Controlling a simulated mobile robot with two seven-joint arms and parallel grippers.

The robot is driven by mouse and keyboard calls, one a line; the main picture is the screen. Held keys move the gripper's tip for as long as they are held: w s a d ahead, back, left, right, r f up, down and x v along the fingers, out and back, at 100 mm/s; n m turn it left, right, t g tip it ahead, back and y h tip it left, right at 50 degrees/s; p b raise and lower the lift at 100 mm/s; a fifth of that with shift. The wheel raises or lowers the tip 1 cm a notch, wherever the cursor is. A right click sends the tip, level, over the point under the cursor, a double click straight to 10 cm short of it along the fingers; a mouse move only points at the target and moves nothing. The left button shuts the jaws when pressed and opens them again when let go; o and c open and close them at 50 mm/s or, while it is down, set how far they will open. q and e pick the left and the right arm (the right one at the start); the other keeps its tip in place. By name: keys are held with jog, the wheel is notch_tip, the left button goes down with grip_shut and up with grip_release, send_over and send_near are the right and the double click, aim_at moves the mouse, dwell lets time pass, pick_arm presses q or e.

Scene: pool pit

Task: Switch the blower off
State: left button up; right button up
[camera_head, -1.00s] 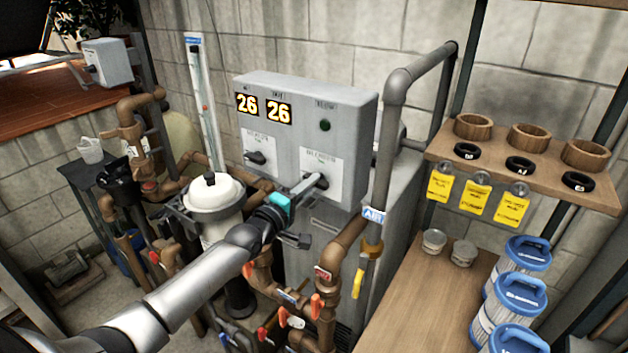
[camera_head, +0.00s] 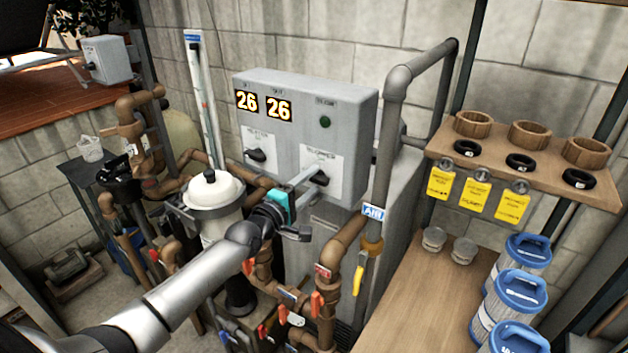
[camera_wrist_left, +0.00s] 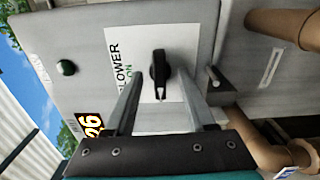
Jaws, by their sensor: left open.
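The blower switch is a black rotary knob (camera_head: 321,179) on a white label at the right of the grey control box (camera_head: 353,120). In the left wrist view the knob (camera_wrist_left: 158,68) stands upright in the picture, with a pale mark at its lower end. The label beside it reads "BLOWER" and "ON". My left gripper (camera_head: 312,173) is at the knob with its fingers open, one on each side. I cannot tell whether they touch it. A green lamp (camera_head: 325,122) sits above the label. My right gripper is not in view.
A second black knob (camera_head: 256,155) is left on the same box, near two displays reading 26. Brown pipes and valves crowd below my arm. A grey vertical pipe (camera_head: 386,150) stands right of the box. A shelf (camera_head: 440,145) and blue-topped filters (camera_head: 525,250) are farther right.

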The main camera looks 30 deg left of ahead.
pick_arm(q)
jog(key=s+p, duration=0.3)
jog(key=s, duration=0.4)
jog(key=shift+a, duration=0.3)
